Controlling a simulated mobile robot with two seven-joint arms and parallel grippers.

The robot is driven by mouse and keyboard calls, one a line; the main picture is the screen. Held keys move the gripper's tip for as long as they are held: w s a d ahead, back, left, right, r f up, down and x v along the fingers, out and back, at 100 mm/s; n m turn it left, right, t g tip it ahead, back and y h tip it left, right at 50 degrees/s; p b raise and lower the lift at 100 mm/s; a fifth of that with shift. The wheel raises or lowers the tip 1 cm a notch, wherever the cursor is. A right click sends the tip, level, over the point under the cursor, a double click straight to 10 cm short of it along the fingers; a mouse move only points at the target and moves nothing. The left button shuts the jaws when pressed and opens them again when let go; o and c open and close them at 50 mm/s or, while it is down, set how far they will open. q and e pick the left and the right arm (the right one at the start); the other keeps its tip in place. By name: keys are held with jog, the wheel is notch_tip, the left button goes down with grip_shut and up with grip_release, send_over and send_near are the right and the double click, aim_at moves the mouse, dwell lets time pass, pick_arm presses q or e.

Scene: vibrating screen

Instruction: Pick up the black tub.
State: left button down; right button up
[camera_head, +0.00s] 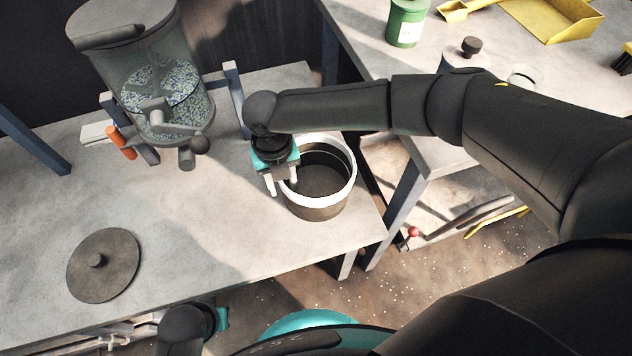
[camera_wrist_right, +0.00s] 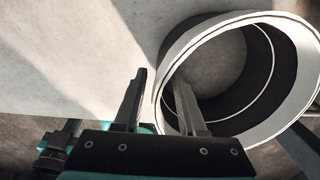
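The black tub (camera_head: 318,211) stands upright and open at the front right corner of the grey table, with a broad white rim; its inside looks empty. In the right wrist view the tub (camera_wrist_right: 258,65) fills the right side. My right gripper (camera_head: 282,187) is over the tub's left rim, pointing down. Its fingers (camera_wrist_right: 160,100) are apart, one outside the tub and one inside, with the white rim between them. I cannot tell whether either finger touches the rim. My left gripper (camera_head: 221,317) shows only as a teal part at the bottom; its fingers are hidden.
A clear hopper (camera_head: 165,95) with bluish granules and an orange-handled valve (camera_head: 122,142) stands at the back left. A round dark lid (camera_head: 103,265) lies at the front left. Another table holds a green jar (camera_head: 406,22) and yellow scoop (camera_head: 555,15). The table's middle is clear.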

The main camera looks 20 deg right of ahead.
grip_shut()
dwell(0.3)
dwell(1.1)
